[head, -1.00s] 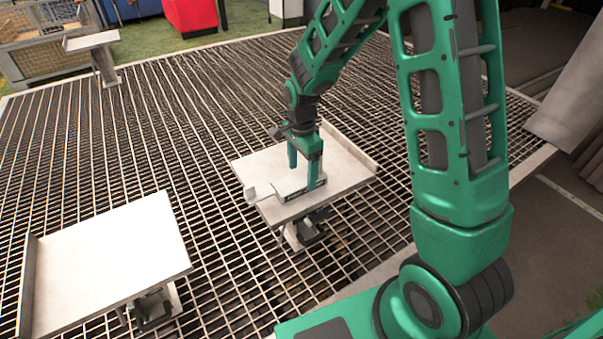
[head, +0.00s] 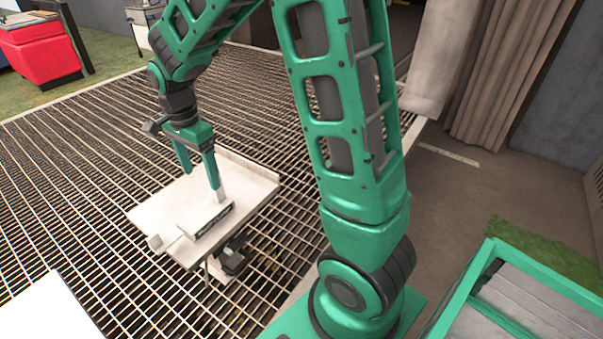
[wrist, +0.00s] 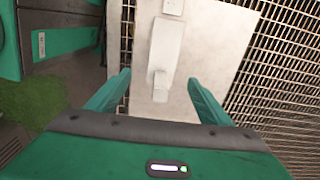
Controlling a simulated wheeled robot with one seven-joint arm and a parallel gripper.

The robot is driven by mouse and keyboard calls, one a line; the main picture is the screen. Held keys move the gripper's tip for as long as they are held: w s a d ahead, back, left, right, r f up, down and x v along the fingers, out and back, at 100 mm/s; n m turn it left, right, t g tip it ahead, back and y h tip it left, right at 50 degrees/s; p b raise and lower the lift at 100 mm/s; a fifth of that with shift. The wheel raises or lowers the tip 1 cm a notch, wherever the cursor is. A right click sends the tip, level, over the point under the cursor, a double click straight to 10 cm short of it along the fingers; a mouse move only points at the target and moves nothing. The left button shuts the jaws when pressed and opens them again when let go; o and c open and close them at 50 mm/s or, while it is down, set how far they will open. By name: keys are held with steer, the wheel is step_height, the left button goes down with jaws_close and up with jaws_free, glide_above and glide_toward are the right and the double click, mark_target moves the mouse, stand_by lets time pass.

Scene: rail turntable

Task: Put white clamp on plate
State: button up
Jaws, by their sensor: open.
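The white clamp (head: 207,216) lies on a pale plate (head: 160,207), near the plate's front edge. It has a long flat body with a small upright tab at its far end and a pale block at its near left end. My gripper (head: 200,178) is open and empty, pointing down over the plate. One finger's tip is close to the clamp's upright tab in the head view; I cannot tell whether they touch. In the wrist view, the clamp (wrist: 165,52) lies on the plate (wrist: 218,42), ahead of and between the open fingers (wrist: 160,82).
A second pale plate (head: 45,312) is cut off at the lower left. The metal grating (head: 75,160) around the plates is open. A red bin (head: 40,50) stands far left, and brown curtains (head: 490,75) hang at the back right.

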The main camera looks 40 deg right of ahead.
steer(key=s+d+r+n, duration=0.2)
steer(key=s+d+r, duration=0.2)
steer(key=s+d, duration=0.35)
steer(key=s+d+r+n, duration=0.1)
steer(key=s+d+n, duration=0.2)
steer(key=s, duration=0.8)
steer(key=s+d+r+n, duration=0.1)
steer(key=s+d+n, duration=0.3)
steer(key=s, duration=0.7)
steer(key=shift+s+d+r, duration=0.2)
steer(key=shift+d+r, duration=0.05)
steer(key=shift+d, duration=0.9)
steer(key=shift+w+f, duration=0.25)
steer(key=shift+w, duration=0.4)
